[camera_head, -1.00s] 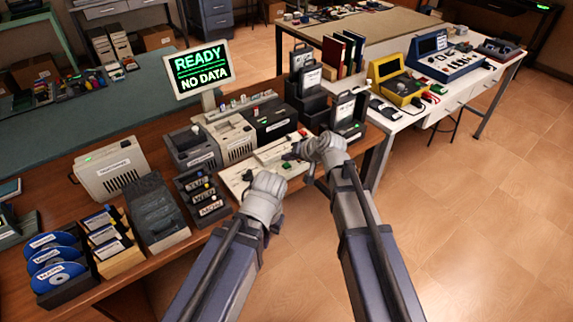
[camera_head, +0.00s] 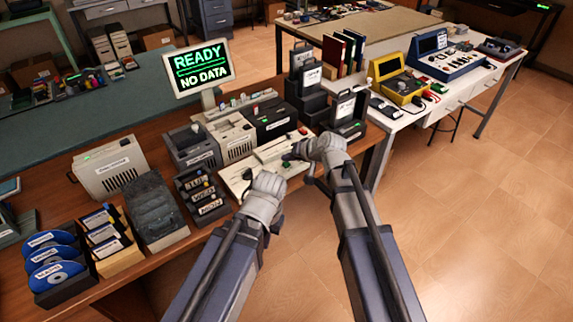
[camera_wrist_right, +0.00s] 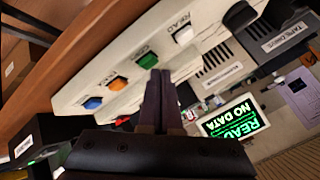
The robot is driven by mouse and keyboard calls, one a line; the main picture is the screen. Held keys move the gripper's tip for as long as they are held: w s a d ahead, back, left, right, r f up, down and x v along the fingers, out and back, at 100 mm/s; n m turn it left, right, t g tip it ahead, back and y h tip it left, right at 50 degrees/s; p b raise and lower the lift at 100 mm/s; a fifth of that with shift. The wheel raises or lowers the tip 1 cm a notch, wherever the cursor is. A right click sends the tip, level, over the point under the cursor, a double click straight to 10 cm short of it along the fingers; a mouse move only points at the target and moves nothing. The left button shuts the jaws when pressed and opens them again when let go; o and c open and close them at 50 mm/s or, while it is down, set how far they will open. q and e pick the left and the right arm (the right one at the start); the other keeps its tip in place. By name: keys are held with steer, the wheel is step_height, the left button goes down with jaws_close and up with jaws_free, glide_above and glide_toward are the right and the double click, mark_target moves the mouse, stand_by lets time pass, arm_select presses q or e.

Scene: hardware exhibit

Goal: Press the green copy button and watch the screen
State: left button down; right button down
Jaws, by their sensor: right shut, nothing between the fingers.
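The green button (camera_wrist_right: 148,61) is on a pale console panel (camera_wrist_right: 213,15), in a row with white, orange and blue buttons. My right gripper (camera_wrist_right: 161,74) is shut and empty. Its fingertips are right beside the green button and overlap its lower edge in the wrist view; I cannot tell whether they touch it. In the head view the right gripper (camera_head: 292,158) is over the panel and hides the buttons there. The screen (camera_head: 198,70) reads "READY" and "NO DATA" in the head view. My left gripper (camera_head: 247,180) is near the panel's left end, its fingers too small to judge.
Grey drive boxes (camera_head: 193,148) stand behind the panel. Black cartridge holders (camera_head: 345,115) stand to the right. The floor at right is clear.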

steer(key=shift+f+b, duration=0.35)
steer(key=shift+f, duration=0.1)
stand_by(0.6)
steer(key=shift+r, duration=0.1)
steer(key=shift+r+p, duration=0.75)
steer(key=shift+p, duration=0.1)
step_height(320, 180, up, 5)
steer(key=p, duration=0.5)
stand_by(0.3)
stand_by(0.5)
